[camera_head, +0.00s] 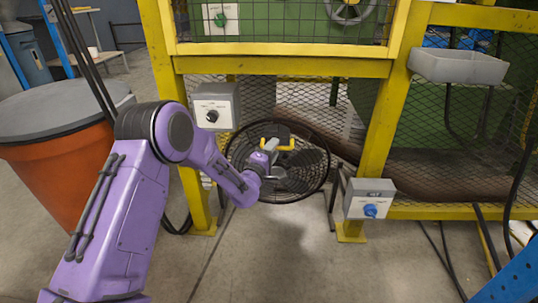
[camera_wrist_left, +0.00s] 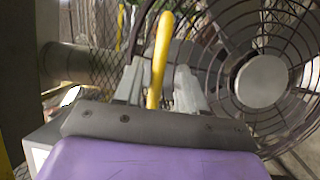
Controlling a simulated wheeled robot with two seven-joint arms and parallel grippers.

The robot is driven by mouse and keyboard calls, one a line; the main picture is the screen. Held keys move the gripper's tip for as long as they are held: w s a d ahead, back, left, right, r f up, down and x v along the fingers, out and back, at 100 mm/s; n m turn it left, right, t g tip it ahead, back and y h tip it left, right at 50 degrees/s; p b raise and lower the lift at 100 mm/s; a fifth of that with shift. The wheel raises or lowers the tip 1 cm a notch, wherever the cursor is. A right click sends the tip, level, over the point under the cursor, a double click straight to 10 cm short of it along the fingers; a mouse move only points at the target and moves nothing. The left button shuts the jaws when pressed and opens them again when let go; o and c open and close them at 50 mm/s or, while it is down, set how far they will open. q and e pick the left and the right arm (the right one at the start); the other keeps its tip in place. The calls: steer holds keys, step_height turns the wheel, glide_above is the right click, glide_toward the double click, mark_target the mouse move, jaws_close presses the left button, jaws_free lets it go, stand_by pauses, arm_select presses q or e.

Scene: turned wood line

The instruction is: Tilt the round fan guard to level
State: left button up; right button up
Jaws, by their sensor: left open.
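My left gripper (camera_head: 273,145) is in front of the guard at this handle. In the left wrist view, the yellow handle (camera_wrist_left: 161,50) stands between the two open grey fingers (camera_wrist_left: 159,88), and I cannot tell if they touch it. The guard's grey hub and rings (camera_wrist_left: 262,82) fill the right side there. My right gripper is not in view.
A yellow frame (camera_head: 280,66) with mesh surrounds the guard, with posts on both sides. A grey knob box (camera_head: 215,106) is above left, and a box with a blue knob (camera_head: 369,199) is on the right post. An orange bin (camera_head: 55,178) stands left. The front floor is clear.

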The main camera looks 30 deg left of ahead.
arm_select(q)
steer(key=s+p, duration=0.3)
steer(key=s, duration=0.7)
steer(key=shift+d+f, duration=0.4)
steer(key=shift+f, duration=0.05)
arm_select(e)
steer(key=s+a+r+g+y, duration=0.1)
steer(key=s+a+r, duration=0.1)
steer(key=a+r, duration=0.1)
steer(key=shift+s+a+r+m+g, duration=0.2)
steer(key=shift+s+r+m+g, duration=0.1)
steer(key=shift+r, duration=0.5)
